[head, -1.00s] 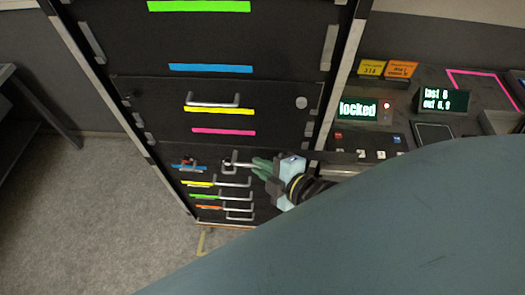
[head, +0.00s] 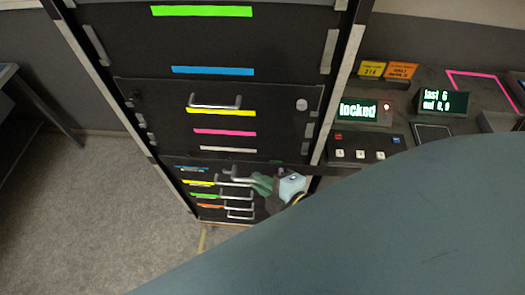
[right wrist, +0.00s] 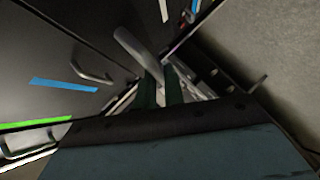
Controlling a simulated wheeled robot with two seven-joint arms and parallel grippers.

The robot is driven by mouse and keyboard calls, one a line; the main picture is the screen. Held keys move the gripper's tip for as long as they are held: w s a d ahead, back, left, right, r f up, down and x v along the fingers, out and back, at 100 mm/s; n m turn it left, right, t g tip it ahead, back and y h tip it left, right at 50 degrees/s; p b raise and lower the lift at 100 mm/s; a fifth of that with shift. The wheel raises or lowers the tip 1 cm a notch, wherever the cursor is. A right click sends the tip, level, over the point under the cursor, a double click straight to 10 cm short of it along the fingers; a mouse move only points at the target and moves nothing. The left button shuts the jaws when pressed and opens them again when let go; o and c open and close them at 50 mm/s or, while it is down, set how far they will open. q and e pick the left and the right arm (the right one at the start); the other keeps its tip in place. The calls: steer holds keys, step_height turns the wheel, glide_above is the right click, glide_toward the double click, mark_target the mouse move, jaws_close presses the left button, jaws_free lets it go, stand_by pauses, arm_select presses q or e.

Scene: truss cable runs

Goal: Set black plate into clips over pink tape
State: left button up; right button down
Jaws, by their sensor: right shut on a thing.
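A black plate with a grey bar handle (head: 215,104) is on the dark rack. My right gripper (head: 257,181) is low at the rack, by the uppermost of several handled drawers. In the right wrist view its green fingers (right wrist: 159,88) are shut on a grey metal handle (right wrist: 137,47). What that handle belongs to is partly hidden. My left gripper is out of view.
Blue (head: 212,70) and green (head: 202,11) tape strips mark the upper rack. Grey brackets line both sides. A console with a "locked" display (head: 358,109) stands right of the rack. My arm covers the lower right. The floor (head: 80,220) at left is clear.

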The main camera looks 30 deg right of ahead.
steer(key=shift+s+a+p, duration=0.25)
steer(key=shift+s+a, duration=0.25)
steer(key=shift+s, duration=0.15)
steer(key=shift+s+a+p, duration=0.2)
steer(key=shift+s+a, duration=0.25)
steer(key=shift+s, duration=0.2)
